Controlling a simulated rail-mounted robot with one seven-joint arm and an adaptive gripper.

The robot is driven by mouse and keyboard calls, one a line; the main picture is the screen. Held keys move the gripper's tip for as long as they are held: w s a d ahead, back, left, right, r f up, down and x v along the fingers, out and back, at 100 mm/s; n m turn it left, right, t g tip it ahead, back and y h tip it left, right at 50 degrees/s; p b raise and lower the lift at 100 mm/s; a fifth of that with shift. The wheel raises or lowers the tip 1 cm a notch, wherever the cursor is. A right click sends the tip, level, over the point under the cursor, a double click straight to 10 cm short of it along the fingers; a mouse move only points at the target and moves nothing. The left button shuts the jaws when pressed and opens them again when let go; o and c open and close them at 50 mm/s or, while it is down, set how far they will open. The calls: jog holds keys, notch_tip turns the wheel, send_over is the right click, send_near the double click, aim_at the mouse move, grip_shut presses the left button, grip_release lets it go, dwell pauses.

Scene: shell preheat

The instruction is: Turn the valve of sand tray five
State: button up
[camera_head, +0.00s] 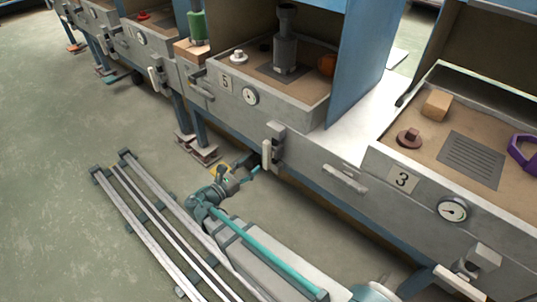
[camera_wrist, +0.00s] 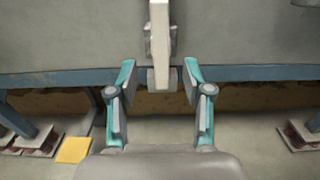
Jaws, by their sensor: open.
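Sand tray five (camera_head: 307,112) stands at upper middle in the head view, marked by a 5 plate (camera_head: 225,82). Its front carries a round gauge (camera_head: 250,96). Below the tray's right front is the valve (camera_head: 275,132), whose pale lever (camera_head: 266,154) hangs upright. In the wrist view the lever (camera_wrist: 159,35) comes down from the top centre, its lower end between the fingertips in the picture. My gripper (camera_head: 250,168) is just in front of and below the valve. In the wrist view my gripper (camera_wrist: 160,76) is open, with visible gaps on both sides of the lever.
Sand tray three (camera_head: 403,180) is at right, with a brown knob (camera_head: 408,137), a block (camera_head: 437,105) and a purple item (camera_head: 525,152). Tray five holds a dark grey cylinder (camera_head: 286,52). Rails (camera_head: 150,225) run along the floor. A yellow patch (camera_wrist: 73,150) lies at lower left.

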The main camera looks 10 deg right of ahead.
aim_at(265, 155)
jog(key=b+x, duration=0.1)
jog(key=x, duration=0.8)
jog(key=shift+w+d+b, duration=0.1)
jog(key=shift+b, duration=0.2)
jog(key=shift+c, duration=0.3)
grip_shut()
